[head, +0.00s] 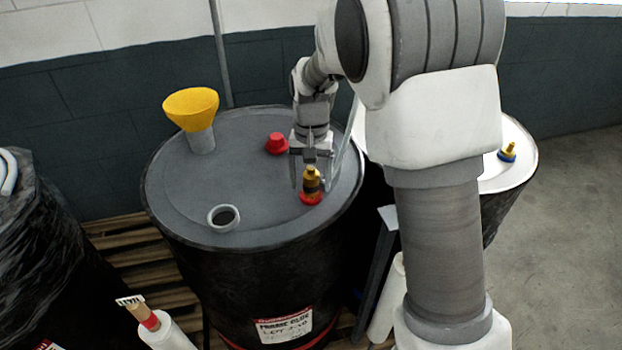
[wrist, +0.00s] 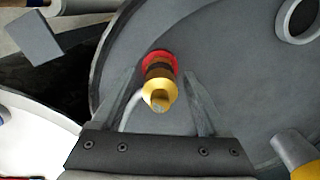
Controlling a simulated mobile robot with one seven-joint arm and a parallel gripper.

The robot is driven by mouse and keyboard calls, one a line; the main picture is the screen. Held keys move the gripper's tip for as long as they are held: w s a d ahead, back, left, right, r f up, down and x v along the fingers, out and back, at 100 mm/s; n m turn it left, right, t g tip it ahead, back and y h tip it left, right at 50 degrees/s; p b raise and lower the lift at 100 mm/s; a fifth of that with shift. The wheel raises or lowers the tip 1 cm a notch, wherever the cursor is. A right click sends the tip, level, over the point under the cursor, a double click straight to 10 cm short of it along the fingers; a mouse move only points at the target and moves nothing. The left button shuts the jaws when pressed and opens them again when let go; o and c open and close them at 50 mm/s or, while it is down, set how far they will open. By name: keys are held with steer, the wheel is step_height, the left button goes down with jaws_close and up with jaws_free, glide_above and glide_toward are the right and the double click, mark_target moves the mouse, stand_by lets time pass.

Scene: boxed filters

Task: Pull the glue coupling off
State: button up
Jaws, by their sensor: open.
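The glue coupling (head: 312,180) is a brass fitting with a dark band, standing on a red base ring (head: 311,198) on the grey drum lid. In the wrist view the coupling (wrist: 158,90) points toward the camera, with the red ring (wrist: 160,60) behind it. My gripper (head: 310,172) is open just above and around the coupling's top. In the wrist view its fingers (wrist: 160,88) lie on either side of the coupling, with a visible gap on each side. A pale hose or rod (wrist: 128,110) shows beside the left finger.
The grey-topped drum (head: 180,228) also bears a yellow funnel (head: 191,108), a red cap (head: 276,143) and an open round port (head: 223,218). A white-topped drum (head: 522,165) with a brass and blue fitting (head: 507,152) stands at right. A wrapped drum (head: 40,250) stands at left.

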mark_target(311, 168)
jaws_close()
steer(key=shift+r, duration=0.2)
stand_by(0.3)
steer(key=shift+r+p, duration=0.65)
steer(key=shift+r, duration=0.1)
steer(key=shift+r+p, duration=1.5)
steer(key=shift+r, duration=0.4)
steer(key=shift+r, duration=0.2)
step_height(311, 168, up, 9)
steer(key=p, duration=0.6)
steer(key=shift+f+p, duration=0.15)
steer(key=shift+p, duration=0.25)
